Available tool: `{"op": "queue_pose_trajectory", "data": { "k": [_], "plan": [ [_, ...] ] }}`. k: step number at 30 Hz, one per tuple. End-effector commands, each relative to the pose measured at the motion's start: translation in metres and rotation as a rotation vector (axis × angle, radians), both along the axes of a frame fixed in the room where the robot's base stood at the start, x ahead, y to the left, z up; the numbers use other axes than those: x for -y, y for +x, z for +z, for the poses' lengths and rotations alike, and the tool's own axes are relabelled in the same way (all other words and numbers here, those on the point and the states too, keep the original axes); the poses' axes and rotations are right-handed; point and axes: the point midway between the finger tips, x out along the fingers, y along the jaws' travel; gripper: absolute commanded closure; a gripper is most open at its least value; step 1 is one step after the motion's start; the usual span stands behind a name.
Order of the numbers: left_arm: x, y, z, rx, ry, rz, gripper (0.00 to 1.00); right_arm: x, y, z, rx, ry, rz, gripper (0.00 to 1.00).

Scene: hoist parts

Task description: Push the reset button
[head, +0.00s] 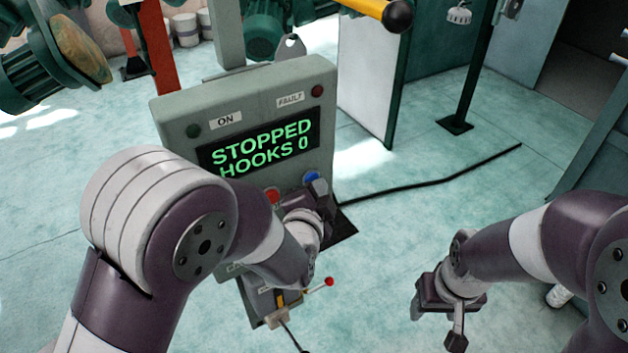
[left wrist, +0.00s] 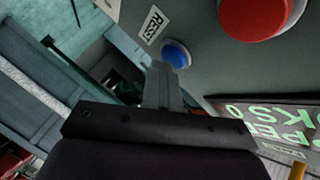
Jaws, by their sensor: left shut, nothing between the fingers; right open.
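The blue reset button (head: 311,177) is on the grey control box (head: 175,116), right of a red button (head: 272,196). In the left wrist view the blue button (left wrist: 177,53) sits beside a RESET label (left wrist: 152,25). My left gripper (head: 321,191) is shut and empty. Its fingertips (left wrist: 160,72) are right by the blue button; I cannot tell whether they touch it. The box display (head: 262,145) reads "STOPPED HOOKS 0". My right gripper (head: 436,324) is open and empty, low at the right, away from the box.
A lever with a red knob (head: 328,282) sticks out low on the box, below my left forearm. A yellow bar with a black end (head: 398,15) hangs above right. A black cable (head: 430,184) lies on the floor. The floor right of the box is mostly clear.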

Motion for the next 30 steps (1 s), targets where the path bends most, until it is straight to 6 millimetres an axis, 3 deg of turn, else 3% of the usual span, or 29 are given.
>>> {"op": "queue_pose_trajectory", "data": {
  "k": [21,30],
  "plan": [
    [0.011,-0.015,0.0,0.0,0.0,-0.001,1.0,0.0,0.0,0.004,0.0,0.0,0.0,0.41],
    [0.029,-0.039,0.001,0.0,0.0,-0.004,1.0,0.0,0.0,0.011,0.0,0.0,0.0,0.41]
  ]
}}
